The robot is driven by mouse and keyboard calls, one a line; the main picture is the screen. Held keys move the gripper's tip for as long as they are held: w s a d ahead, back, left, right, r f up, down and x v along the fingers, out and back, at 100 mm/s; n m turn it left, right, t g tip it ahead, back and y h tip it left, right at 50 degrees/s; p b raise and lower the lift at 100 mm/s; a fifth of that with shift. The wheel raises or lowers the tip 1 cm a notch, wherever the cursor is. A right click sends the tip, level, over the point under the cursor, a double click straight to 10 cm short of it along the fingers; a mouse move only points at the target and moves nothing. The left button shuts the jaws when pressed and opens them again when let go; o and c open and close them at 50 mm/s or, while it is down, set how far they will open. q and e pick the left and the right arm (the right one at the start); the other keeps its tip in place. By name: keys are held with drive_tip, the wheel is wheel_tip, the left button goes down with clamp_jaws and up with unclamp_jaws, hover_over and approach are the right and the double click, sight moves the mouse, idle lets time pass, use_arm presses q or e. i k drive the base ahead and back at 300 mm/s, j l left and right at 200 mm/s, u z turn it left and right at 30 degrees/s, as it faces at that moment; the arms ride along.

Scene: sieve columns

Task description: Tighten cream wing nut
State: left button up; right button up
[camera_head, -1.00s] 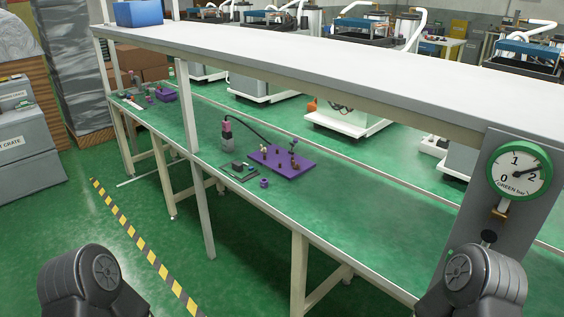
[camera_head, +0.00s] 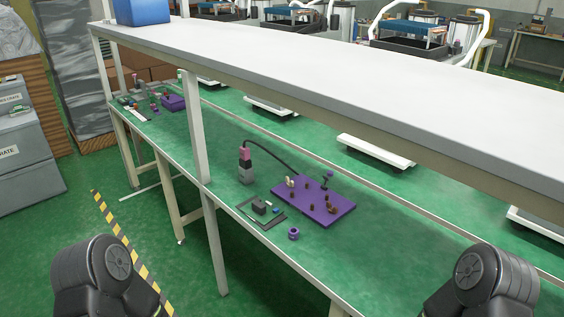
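A purple base plate (camera_head: 335,213) lies on the green worktop, with several small brown and dark parts standing on it. A small cream piece (camera_head: 290,182) shows at the plate's back left corner; it is too small to tell whether it is the cream wing nut. My two arms show only as dark rounded links at the bottom left and bottom right corners. Neither gripper is in view.
A pink and grey tool (camera_head: 246,165) with a black cable stands left of the plate. A dark tray (camera_head: 262,214) and a purple ring piece (camera_head: 293,234) lie in front. A white shelf (camera_head: 330,75) overhangs the green worktop (camera_head: 400,250), held by a post (camera_head: 196,130).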

sight(290, 184)
drive_tip(key=i, duration=0.15)
drive_tip(key=k, duration=0.65)
drive_tip(key=z, duration=1.3)
drive_tip(key=j+z, duration=0.25)
drive_tip(key=k+j, duration=0.1)
drive_tip(key=j, duration=0.3)
drive_tip(key=k+j, duration=0.1)
drive_tip(key=j, duration=0.35)
drive_tip(key=k+j, duration=0.1)
drive_tip(key=j, duration=0.3)
drive_tip(key=k+j, duration=0.1)
drive_tip(key=j, duration=0.3)
